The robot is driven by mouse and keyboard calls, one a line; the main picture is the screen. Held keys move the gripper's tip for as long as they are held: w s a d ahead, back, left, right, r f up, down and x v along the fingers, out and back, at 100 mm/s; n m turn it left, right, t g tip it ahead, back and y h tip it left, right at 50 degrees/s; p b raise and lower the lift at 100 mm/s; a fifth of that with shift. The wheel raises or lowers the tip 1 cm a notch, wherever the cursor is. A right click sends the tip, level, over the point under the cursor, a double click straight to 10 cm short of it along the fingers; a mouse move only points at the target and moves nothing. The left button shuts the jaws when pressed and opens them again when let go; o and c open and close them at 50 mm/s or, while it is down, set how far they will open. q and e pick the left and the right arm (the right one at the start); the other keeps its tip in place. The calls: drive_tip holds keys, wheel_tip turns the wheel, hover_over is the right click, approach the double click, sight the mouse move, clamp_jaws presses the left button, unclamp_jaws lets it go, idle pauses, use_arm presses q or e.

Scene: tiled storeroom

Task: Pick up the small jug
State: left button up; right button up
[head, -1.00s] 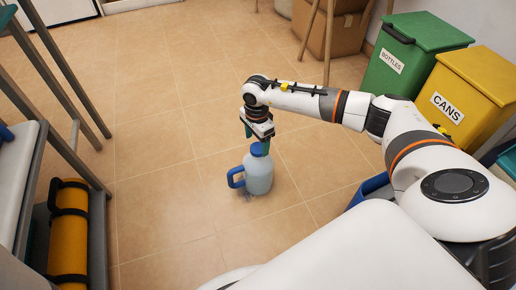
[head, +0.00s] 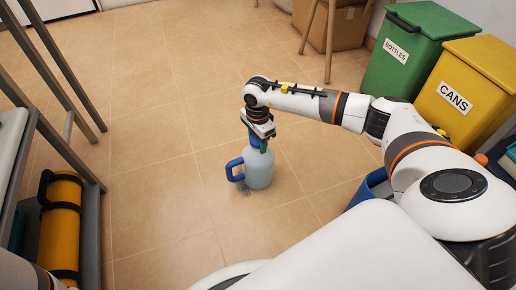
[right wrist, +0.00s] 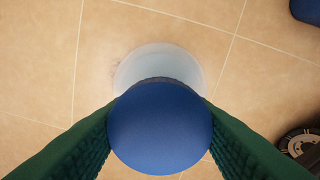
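The small jug (head: 260,170) stands upright on the tiled floor in the middle of the head view. It has a pale grey-blue body, a blue handle on its left side and a blue cap. My right gripper (head: 259,143) points down over its top. In the right wrist view the round blue cap (right wrist: 160,128) sits between the green fingers, which lie against both its sides with no gap showing. The pale body (right wrist: 158,62) shows beyond the cap; the handle is hidden there. My left gripper is not in view.
A green bottles bin (head: 418,45) and a yellow cans bin (head: 468,88) stand at the right. Cardboard boxes (head: 340,27) are at the back. A rack with a yellow roll (head: 62,225) is at the left. The floor around the jug is clear.

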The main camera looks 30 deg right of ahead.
clamp_jaws()
drive_tip(key=shift+w+r, duration=0.1)
drive_tip(key=shift+r, duration=0.1)
